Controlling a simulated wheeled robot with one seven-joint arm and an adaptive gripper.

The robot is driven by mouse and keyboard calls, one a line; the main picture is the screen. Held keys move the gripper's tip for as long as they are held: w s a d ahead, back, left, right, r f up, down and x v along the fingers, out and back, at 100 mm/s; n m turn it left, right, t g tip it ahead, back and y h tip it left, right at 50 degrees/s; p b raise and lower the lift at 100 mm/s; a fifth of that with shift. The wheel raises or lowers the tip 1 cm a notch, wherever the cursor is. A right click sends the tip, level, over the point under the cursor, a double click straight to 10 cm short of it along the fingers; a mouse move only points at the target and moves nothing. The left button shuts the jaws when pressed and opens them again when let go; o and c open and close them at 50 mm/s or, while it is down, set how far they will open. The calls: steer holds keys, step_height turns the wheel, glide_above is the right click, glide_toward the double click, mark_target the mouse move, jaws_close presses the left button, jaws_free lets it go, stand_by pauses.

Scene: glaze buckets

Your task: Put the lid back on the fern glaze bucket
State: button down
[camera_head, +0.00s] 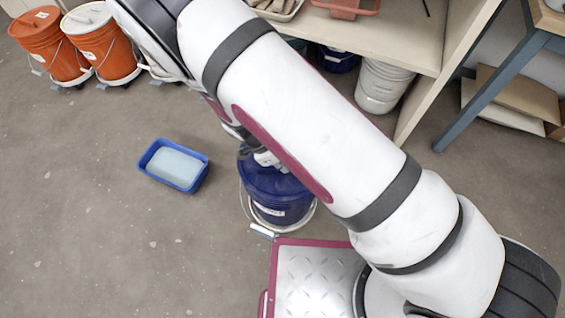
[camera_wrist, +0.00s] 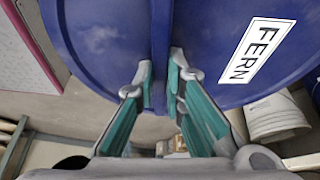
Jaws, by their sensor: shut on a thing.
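The fern lid (camera_wrist: 100,40) is a dark blue disc with a raised rib across it and a white FERN label (camera_wrist: 257,50). My gripper (camera_wrist: 160,78) is shut on the lid's rib, with a finger on each side. In the head view, my gripper (camera_head: 267,160) reaches down to the blue lid (camera_head: 262,178), partly hidden by my arm. The lid is over the blue bucket (camera_head: 285,212), which stands upright on a low base on the floor. I cannot tell whether the lid touches the rim all round. The wrist view hides the bucket behind the lid.
A blue tub (camera_head: 150,172) with a pale blue surface inside lies on the floor to the left. Orange buckets (camera_head: 105,50) stand at the upper left. White buckets (camera_head: 382,85) are under the shelf (camera_head: 380,38). Bare floor lies at the lower left.

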steer(key=c, duration=1.1)
jaws_free()
steer(key=shift+r, duration=0.1)
steer(key=shift+r+p, duration=2.3)
steer(key=shift+r, duration=1.1)
jaws_close()
